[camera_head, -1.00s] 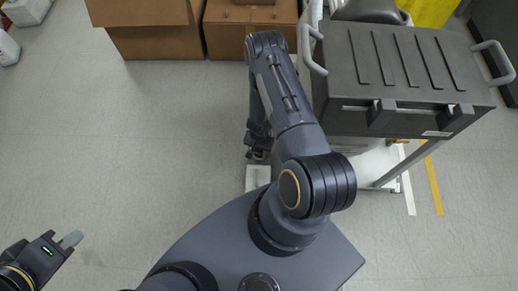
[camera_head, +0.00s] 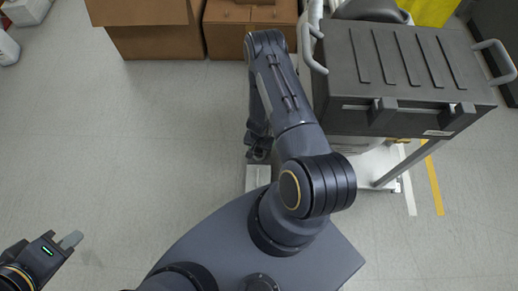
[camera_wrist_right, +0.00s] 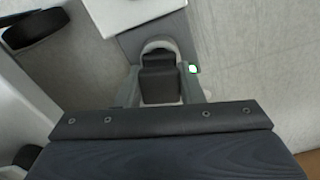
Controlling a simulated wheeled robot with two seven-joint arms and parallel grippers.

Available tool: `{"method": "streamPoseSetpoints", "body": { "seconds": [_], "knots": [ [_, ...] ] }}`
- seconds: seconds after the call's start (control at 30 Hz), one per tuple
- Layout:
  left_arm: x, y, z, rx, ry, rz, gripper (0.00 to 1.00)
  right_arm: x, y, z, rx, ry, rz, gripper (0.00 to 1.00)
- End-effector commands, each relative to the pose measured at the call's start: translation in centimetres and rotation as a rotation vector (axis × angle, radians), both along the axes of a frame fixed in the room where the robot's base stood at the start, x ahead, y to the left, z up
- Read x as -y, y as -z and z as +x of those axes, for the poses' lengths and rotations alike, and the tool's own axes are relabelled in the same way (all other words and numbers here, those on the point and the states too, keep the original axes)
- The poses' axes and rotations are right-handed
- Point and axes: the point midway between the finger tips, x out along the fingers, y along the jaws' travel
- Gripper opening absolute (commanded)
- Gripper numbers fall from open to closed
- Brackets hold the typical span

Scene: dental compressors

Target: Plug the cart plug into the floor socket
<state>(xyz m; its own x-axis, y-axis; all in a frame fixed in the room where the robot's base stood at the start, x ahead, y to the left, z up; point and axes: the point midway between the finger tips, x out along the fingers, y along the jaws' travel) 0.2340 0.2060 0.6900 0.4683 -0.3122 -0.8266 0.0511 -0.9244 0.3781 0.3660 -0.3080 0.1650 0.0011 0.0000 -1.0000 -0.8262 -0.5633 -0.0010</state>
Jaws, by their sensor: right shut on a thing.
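My right gripper (camera_head: 258,154) hangs low beside the cart, just beyond a pale box on the floor that looks like the floor socket (camera_head: 257,177). My arm and base partly hide this box. In the right wrist view, my right gripper (camera_wrist_right: 160,92) is shut on the dark cart plug (camera_wrist_right: 160,82).
The cart (camera_head: 372,165) stands at the right with a dark ribbed case (camera_head: 405,75) on top and grey handles. Brown cardboard boxes (camera_head: 155,40) line the back. Yellow tape (camera_head: 433,185) marks the floor at the right.

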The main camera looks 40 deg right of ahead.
Motion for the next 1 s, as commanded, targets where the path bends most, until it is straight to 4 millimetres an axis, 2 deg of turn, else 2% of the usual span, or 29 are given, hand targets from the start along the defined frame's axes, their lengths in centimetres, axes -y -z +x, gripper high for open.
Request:
{"method": "streamPoseSetpoints", "body": {
  "seconds": [0.73,0.77,0.8,1.0],
  "knots": [
    [0.0,1.3,0.0,0.0,0.0,0.0,0.0,0.0,1.4,0.0,0.0,0.0,0.0,0.1],
    [0.0,1.2,0.0,0.0,0.0,0.0,0.0,0.0,1.2,0.0,0.0,0.0,0.0,0.38],
    [0.0,1.2,0.0,0.0,0.0,0.0,0.0,0.0,1.2,0.0,0.0,0.0,0.0,0.43],
    [0.0,1.2,0.0,0.0,0.0,0.0,0.0,0.0,1.2,0.0,0.0,0.0,0.0,0.43]
  ]
}}
